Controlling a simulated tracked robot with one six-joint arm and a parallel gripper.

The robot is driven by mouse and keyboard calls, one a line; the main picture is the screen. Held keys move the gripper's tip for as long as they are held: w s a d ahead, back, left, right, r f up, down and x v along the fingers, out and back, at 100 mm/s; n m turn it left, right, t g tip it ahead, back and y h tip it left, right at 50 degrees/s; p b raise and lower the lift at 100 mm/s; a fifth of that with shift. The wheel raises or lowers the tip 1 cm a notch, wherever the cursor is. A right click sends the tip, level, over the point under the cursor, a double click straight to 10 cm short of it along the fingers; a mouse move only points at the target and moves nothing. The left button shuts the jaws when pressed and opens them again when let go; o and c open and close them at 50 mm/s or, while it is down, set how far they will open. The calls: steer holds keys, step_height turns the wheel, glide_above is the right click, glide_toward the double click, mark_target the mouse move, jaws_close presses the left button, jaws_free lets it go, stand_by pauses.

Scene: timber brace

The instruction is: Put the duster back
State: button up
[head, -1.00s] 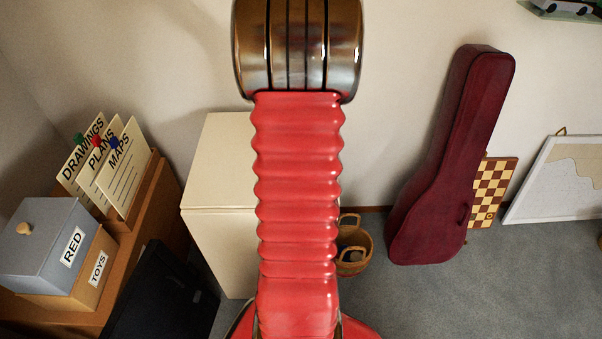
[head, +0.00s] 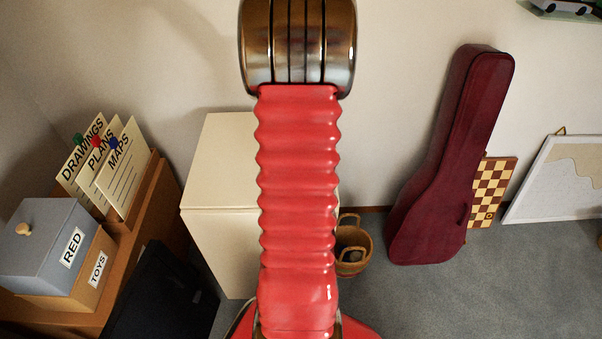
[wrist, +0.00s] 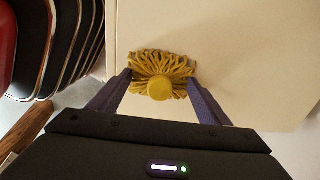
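The duster (wrist: 176,64), a yellow fringed head with a round yellow knob facing the camera, shows in the wrist view against a cream surface. My gripper (wrist: 159,80) is open, with its two dark purple fingers spread on either side of the duster. The fingertips are close to the fringe's outer edges and clear of the knob; whether they touch the fringe I cannot tell. In the head view my arm hides the duster and the gripper. A cream cabinet (head: 220,160) stands behind my arm there.
A wicker basket (head: 352,252) stands right of the cabinet. A dark red guitar case (head: 450,165) leans on the wall by a chessboard (head: 491,190). A brown desk (head: 158,205) at left holds a grey RED box (head: 45,245).

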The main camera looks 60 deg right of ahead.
steer(key=o, duration=0.4)
step_height(320, 180, up, 12)
stand_by(0.7)
steer(key=shift+r, duration=0.1)
stand_by(0.6)
